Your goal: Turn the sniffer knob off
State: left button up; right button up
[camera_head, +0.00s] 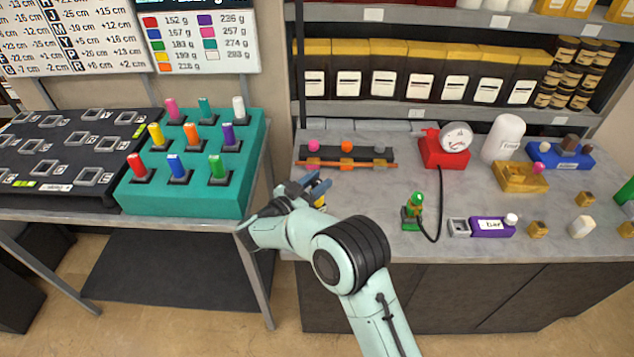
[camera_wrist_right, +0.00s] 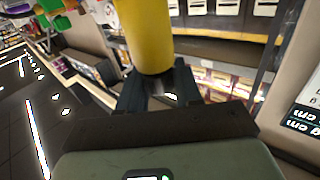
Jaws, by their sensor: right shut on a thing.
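My right gripper (camera_head: 312,187) is at the left end of the grey bench, near its front. In the right wrist view the gripper (camera_wrist_right: 157,88) is shut on a yellow cylinder (camera_wrist_right: 150,35). Only a bit of yellow shows beside the fingers in the head view. A red pump (camera_head: 440,152) with a round white gauge (camera_head: 457,137) stands further back on the bench. No sniffer knob can be made out. My left gripper is not in view.
A rack with coloured balls (camera_head: 345,155) lies behind my right gripper. A purple device (camera_head: 490,227), a gold block (camera_head: 520,177), a white bottle (camera_head: 503,137) and a blue block (camera_head: 560,155) stand at right. A teal block (camera_head: 235,188) with coloured pegs is at left.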

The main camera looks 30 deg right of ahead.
dwell(0.5)
jog(key=o, duration=1)
jog(key=shift+c, duration=0.2)
jog(key=shift+a, duration=0.1)
jog(key=b+v, duration=0.1)
jog(key=v, duration=1.2)
jog(key=shift+o, duration=0.2)
jog(key=shift+a+r, duration=0.1)
